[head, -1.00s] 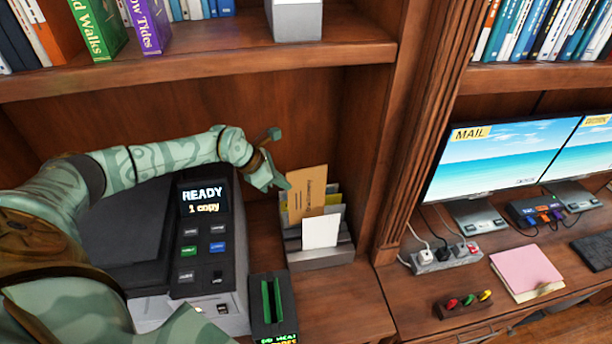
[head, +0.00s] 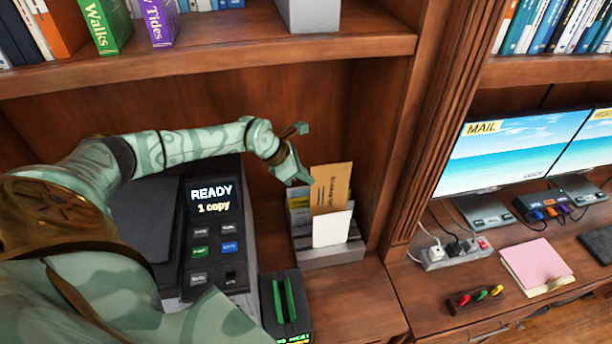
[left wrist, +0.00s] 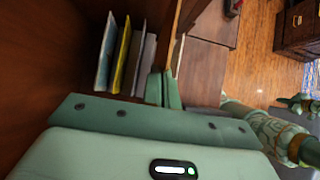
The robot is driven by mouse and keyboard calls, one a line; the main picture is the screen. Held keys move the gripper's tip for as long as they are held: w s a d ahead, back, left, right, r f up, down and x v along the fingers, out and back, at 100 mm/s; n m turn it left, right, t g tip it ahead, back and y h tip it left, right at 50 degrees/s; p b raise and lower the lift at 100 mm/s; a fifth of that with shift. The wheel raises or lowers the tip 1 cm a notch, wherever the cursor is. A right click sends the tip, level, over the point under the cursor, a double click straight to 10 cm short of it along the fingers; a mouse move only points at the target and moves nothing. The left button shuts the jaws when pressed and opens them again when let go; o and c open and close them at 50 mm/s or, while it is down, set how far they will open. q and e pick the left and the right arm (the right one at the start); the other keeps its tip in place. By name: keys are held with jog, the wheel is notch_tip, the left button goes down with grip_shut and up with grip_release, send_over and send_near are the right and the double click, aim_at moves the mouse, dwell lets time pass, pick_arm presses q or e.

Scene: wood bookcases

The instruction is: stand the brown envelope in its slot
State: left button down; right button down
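The brown envelope (head: 331,187) is upright over the grey letter sorter (head: 335,255), its lower part hidden behind a white envelope (head: 331,229). My left gripper (head: 303,178) is shut on the brown envelope's left edge. A yellow envelope (left wrist: 125,62) and other envelopes stand in slots left of the fingers. I cannot tell whether the brown envelope touches its slot floor.
A copier (head: 213,248) stands left of the sorter, and a dark holder with green strips (head: 286,311) is in front. The bookcase upright (head: 425,130) is close on the right. A shelf (head: 200,66) runs above. Bare desktop (head: 350,305) lies in front of the sorter.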

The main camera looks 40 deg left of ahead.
aim_at(329, 193)
pick_arm(q)
jog(key=shift+f+b, duration=1.9)
jog(key=shift+f, duration=0.9)
jog(key=shift+r, duration=0.1)
jog(key=shift+f+b, duration=0.9)
jog(key=shift+f, duration=0.4)
jog(key=shift+d+f+b, duration=0.1)
jog(key=shift+f+b, duration=0.75)
jog(key=shift+f, duration=0.3)
jog(key=shift+r, duration=0.1)
jog(key=shift+r+p, duration=1.6)
jog(key=shift+r, duration=0.3)
